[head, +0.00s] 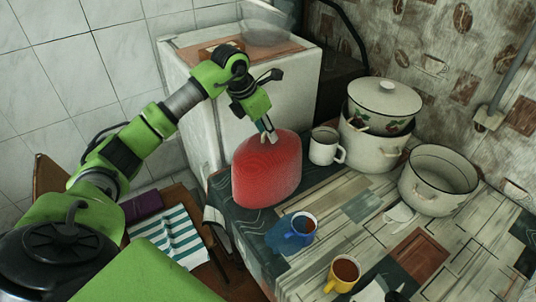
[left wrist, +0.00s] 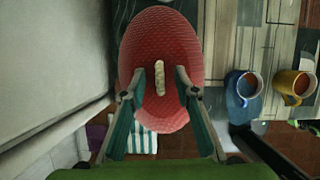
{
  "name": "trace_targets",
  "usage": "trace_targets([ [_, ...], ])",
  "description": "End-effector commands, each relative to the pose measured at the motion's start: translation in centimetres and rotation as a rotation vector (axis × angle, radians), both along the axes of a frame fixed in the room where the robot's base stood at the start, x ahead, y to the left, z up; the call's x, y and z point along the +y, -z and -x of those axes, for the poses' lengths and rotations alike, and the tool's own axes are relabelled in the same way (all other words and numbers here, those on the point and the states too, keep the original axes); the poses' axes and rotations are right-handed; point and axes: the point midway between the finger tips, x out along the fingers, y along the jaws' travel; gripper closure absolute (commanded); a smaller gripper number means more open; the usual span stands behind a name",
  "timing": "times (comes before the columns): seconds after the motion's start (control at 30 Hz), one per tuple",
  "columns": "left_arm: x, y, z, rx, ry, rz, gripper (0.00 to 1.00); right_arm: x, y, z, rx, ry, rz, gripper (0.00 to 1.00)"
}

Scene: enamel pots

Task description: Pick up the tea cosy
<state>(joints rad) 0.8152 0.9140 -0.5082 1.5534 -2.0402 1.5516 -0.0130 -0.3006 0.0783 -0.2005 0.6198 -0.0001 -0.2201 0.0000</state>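The red quilted tea cosy (head: 267,172) stands near the left edge of the table, with a pale loop on top. In the left wrist view the cosy (left wrist: 160,40) fills the upper middle, and its loop (left wrist: 159,77) lies between my left fingers. My left gripper (head: 268,133) is directly above the cosy, pointing down. In the left wrist view its fingertips (left wrist: 160,75) are apart on either side of the loop, with a gap showing on each side. My right gripper is not in view.
A white mug (head: 323,147) stands close right of the cosy. Beyond are a lidded pot (head: 372,148) and an open pot (head: 436,181). A blue mug (head: 301,229) and a yellow mug (head: 342,274) stand in front. A white cabinet (head: 194,110) stands behind the cosy.

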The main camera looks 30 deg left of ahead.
Motion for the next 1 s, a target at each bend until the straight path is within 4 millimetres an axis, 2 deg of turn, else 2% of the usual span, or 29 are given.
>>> trace_targets([
  [0.07, 0.0, 0.0, 0.0, 0.0, 0.0, 0.0, 0.74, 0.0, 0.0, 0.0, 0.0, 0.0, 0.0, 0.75],
  [0.17, 0.0, 0.0, 0.0, 0.0, 0.0, 0.0, 1.0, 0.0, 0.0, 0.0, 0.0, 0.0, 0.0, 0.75],
  [0.57, 0.0, -0.2, 0.0, -0.002, 0.0, 0.001, 1.0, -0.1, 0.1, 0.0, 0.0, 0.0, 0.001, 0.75],
  [0.73, 0.0, -0.9, -0.1, -0.004, 0.001, 0.001, 1.0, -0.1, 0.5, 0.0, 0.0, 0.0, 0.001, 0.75],
  [0.9, 0.0, -3.1, -0.2, -0.007, -0.001, 0.0, 1.0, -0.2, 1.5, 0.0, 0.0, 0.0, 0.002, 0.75],
  [1.0, 0.2, -5.3, 1.9, -0.008, 0.0, -0.004, 1.0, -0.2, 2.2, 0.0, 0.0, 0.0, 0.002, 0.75],
])
